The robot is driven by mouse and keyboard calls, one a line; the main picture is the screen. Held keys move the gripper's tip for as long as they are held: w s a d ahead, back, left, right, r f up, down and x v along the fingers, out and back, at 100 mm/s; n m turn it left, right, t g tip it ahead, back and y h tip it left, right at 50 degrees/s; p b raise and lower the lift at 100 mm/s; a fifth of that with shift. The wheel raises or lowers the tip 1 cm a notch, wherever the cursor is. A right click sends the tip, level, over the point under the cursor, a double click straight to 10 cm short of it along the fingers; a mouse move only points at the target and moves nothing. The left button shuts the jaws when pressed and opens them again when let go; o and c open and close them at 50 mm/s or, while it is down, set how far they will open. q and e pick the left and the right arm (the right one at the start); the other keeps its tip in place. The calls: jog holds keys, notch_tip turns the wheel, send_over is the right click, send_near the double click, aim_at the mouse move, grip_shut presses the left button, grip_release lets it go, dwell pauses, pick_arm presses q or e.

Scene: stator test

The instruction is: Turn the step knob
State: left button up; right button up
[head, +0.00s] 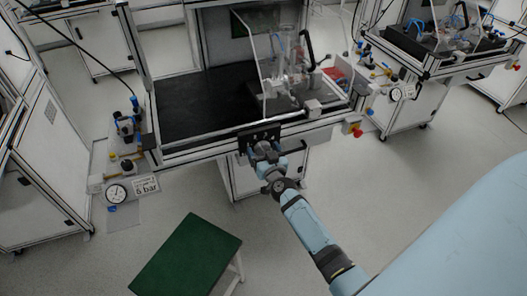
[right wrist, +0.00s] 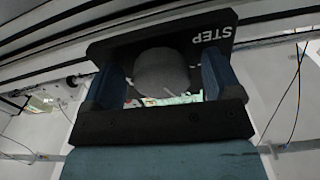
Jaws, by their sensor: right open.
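The step knob (right wrist: 160,70) is a dark grey round knob on a black plate (right wrist: 212,36) with the white word STEP. In the right wrist view the knob lies between the two blue fingers of my right gripper (right wrist: 163,80). The fingers stand one on each side and look open; I cannot tell whether either touches the knob. In the head view my right gripper (head: 262,149) is at the black plate (head: 258,134) on the station's front edge, and it hides the knob there. My left gripper is not in view.
The station (head: 190,105) has a dark work surface with a clear guard (head: 285,60) at its right. A red knob (head: 356,131) is on its front right corner. A pressure gauge (head: 116,193) is at the left. A green-topped stool (head: 190,255) stands on the floor in front.

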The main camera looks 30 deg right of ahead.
jog(key=shift+c, duration=0.2)
jog(key=c, duration=0.9)
jog(key=shift+m, duration=0.3)
jog(key=m, duration=0.2)
jog(key=shift+a+m+p, duration=0.1)
jog(key=shift+m+p, duration=0.2)
jog(key=shift+p, duration=0.05)
jog(key=m, duration=0.5)
jog(key=shift+m, duration=0.3)
jog(key=o, duration=0.9)
